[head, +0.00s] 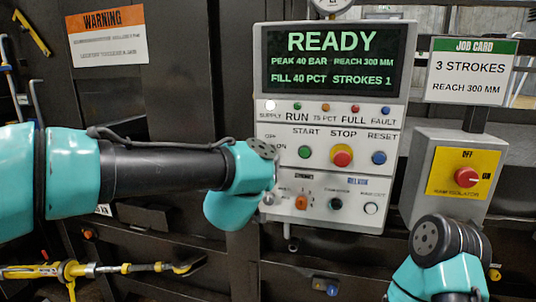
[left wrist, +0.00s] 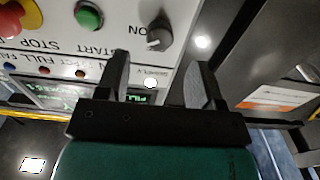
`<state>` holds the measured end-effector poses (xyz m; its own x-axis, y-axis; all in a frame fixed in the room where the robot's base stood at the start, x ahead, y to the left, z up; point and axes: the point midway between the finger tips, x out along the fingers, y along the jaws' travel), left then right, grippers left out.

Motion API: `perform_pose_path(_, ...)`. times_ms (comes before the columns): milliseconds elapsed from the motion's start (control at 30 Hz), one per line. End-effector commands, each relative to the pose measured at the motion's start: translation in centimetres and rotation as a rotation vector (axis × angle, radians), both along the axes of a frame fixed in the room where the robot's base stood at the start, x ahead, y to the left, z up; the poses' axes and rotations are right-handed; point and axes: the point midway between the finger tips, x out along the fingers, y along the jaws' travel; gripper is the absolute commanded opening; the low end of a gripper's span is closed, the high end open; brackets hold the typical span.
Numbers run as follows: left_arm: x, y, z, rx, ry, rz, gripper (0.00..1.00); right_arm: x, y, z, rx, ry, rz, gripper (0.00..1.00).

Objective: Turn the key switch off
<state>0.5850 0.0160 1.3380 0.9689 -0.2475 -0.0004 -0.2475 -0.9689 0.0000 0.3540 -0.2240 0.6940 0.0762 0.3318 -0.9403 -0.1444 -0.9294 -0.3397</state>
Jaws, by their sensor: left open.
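The key switch (left wrist: 155,35) is a dark round knob on the pale panel, beside an upside-down ON label in the left wrist view. Its exact setting is hard to tell. In the head view my left arm hides it; only parts of its OFF and ON labels show left of START. My left gripper (left wrist: 157,68) is open and empty, its two dark fingers apart with the switch beyond their tips. In the head view its fingers are mostly hidden by my teal wrist. My right wrist shows at the lower right, but its fingers do not show.
The control panel (head: 410,112) has a lit READY screen (head: 333,58). A green start button (head: 305,152), red stop button (head: 341,156) and blue reset button (head: 379,158) are close by. A red isolator knob (head: 466,176) sits on a separate box at the right.

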Motion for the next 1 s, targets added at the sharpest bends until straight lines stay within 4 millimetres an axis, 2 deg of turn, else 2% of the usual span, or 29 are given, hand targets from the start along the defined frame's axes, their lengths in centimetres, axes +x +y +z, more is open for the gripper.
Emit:
perform_pose_path(200, 3.7, -0.9, -0.1, 0.001, 0.001, 0.001, 0.61, 0.0, 0.0, 0.0, 0.0, 0.0, 0.0, 0.0)
perform_pose_path(400, 5.8, -1.4, 0.0, 0.0, 0.0, 0.001, 0.61, 0.0, 0.0, 0.0, 0.0, 0.0, 0.0, 0.0)
perform_pose_path(767, 6.3, -1.6, 0.0, 0.0, 0.0, 0.0, 0.61, 0.0, 0.0, 0.0, 0.0, 0.0, 0.0, 0.0)
perform_pose_path(1000, 6.3, -1.6, 0.0, 0.0, 0.0, 0.0, 0.4, 0.0, 0.0, 0.0, 0.0, 0.0, 0.0, 0.0)
